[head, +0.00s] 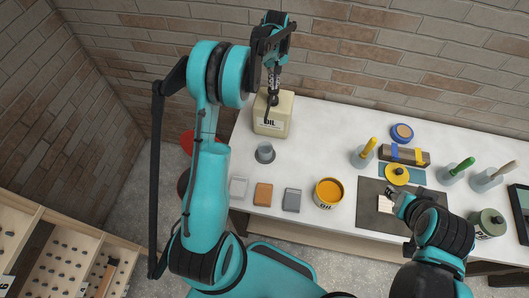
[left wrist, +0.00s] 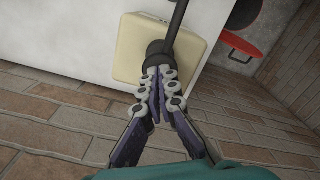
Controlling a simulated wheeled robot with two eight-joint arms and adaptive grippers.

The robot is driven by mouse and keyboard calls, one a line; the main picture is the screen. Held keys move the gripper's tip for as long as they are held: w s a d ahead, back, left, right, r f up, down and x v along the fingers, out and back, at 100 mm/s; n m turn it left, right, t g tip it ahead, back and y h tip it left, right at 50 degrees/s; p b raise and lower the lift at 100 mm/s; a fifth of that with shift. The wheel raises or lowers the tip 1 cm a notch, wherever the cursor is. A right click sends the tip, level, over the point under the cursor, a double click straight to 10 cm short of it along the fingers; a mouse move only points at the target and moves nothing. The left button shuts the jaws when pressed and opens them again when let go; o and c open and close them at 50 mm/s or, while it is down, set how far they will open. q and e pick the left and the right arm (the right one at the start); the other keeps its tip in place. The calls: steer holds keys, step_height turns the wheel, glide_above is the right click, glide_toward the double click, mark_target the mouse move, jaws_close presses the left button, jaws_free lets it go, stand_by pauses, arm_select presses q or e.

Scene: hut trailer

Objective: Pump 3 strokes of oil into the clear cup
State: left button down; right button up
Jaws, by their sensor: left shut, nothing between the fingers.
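The cream oil can (head: 273,115) with an "OIL" label stands at the back left of the white bench, and it fills the top middle of the left wrist view (left wrist: 135,45). Its black pump (left wrist: 160,48) has a dark spout (head: 267,112) hanging over the front towards the cup. My left gripper (head: 273,90) is shut and empty, fingertips together right at the pump head; whether they touch it I cannot tell. The small grey cup (head: 265,153), seemingly the clear one, stands in front of the can. My right gripper (head: 397,200) is low over the dark mat; its fingers are unclear.
Brush holders (head: 362,158) and the dark mat (head: 375,215) fill the right. A red round top (left wrist: 240,45) is beside the bench.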

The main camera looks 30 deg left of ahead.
arm_select(q)
steer(key=shift+f+b, duration=1.35)
steer(key=shift+f, duration=0.4)
steer(key=shift+r, duration=0.1)
steer(key=shift+r+p, duration=1.25)
steer(key=shift+r, duration=1.15)
steer(key=shift+f, duration=0.2)
